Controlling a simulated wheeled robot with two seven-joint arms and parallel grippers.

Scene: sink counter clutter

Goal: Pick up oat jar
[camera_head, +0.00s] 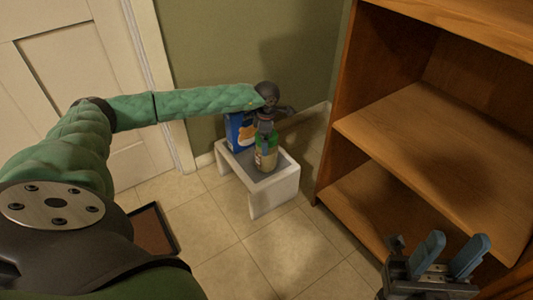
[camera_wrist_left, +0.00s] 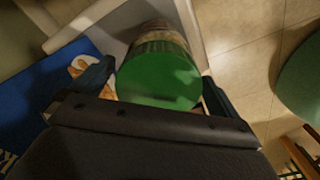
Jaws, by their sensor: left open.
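The oat jar, a clear jar with a green lid (camera_head: 267,157), stands on a small white stool (camera_head: 288,178) in the head view. The jar's green lid (camera_wrist_left: 158,78) fills the middle of the left wrist view. My left gripper (camera_head: 266,128) reaches down over the jar from above. In the left wrist view my left gripper (camera_wrist_left: 158,88) is open, with one finger on each side of the lid. Whether the fingers touch the jar cannot be told. My right gripper (camera_head: 455,254) is open and empty at the lower right, away from the stool.
A blue box (camera_head: 238,134) stands on the stool just left of the jar, and it shows in the left wrist view (camera_wrist_left: 48,98). A wooden shelf unit (camera_head: 430,145) stands at the right. A dark-edged brown mat (camera_head: 152,230) lies on the tiled floor near the door.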

